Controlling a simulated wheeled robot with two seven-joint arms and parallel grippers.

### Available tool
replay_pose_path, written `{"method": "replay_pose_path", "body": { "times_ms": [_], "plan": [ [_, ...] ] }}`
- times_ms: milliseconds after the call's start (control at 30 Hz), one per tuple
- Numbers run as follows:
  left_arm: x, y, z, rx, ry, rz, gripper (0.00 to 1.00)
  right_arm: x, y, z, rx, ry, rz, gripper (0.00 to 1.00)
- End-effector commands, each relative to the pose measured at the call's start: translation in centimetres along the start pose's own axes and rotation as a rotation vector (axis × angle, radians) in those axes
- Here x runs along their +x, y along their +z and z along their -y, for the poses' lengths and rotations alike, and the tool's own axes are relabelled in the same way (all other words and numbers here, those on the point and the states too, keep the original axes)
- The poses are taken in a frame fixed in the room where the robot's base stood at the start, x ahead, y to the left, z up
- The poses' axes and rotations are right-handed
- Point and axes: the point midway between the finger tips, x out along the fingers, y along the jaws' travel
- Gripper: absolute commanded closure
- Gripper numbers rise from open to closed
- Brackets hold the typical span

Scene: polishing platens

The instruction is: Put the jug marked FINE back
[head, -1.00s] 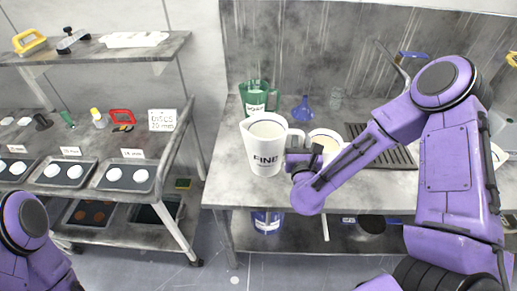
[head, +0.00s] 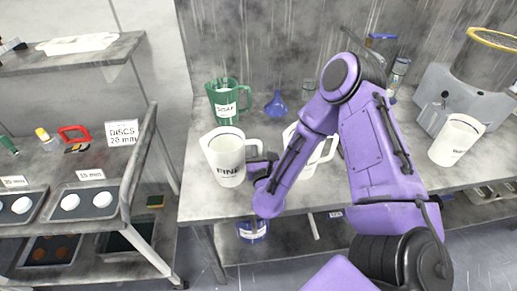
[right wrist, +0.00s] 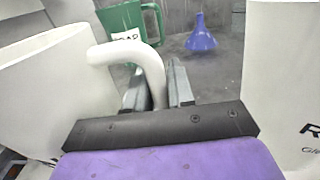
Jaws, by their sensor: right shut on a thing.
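The white jug marked FINE (head: 224,160) is upright over the left part of the bench, with its handle to the right. My right gripper (head: 262,165) is shut on that handle. In the right wrist view the handle (right wrist: 150,68) passes between the fingers (right wrist: 158,88) and the jug's white wall (right wrist: 45,95) is on the left. I cannot tell whether its base touches the bench. My left gripper is out of view.
A green SOAP jug (head: 228,103) and blue funnel (head: 277,104) stand behind. Another white jug (head: 322,152) is partly hidden by my right arm. A third white jug (head: 455,140) stands right, near a grey machine (head: 440,98). A rack with trays (head: 88,203) stands left.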

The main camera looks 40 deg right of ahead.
Motion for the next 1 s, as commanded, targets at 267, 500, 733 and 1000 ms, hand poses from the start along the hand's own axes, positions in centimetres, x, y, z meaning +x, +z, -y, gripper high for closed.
{"method": "replay_pose_path", "body": {
  "times_ms": [267,500,733,1000],
  "plan": [
    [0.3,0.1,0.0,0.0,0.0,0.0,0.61,0.0,-0.2,0.0,0.001,0.0,0.001,0.52],
    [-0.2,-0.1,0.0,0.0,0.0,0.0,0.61,0.0,0.3,0.0,0.001,0.0,0.001,0.52],
    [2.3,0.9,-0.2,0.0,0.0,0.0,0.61,-4.7,-0.5,-0.2,-0.001,0.009,0.001,0.52],
    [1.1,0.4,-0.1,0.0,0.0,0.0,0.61,-10.6,0.7,-0.1,-0.009,0.005,0.001,0.52]
  ]
}}
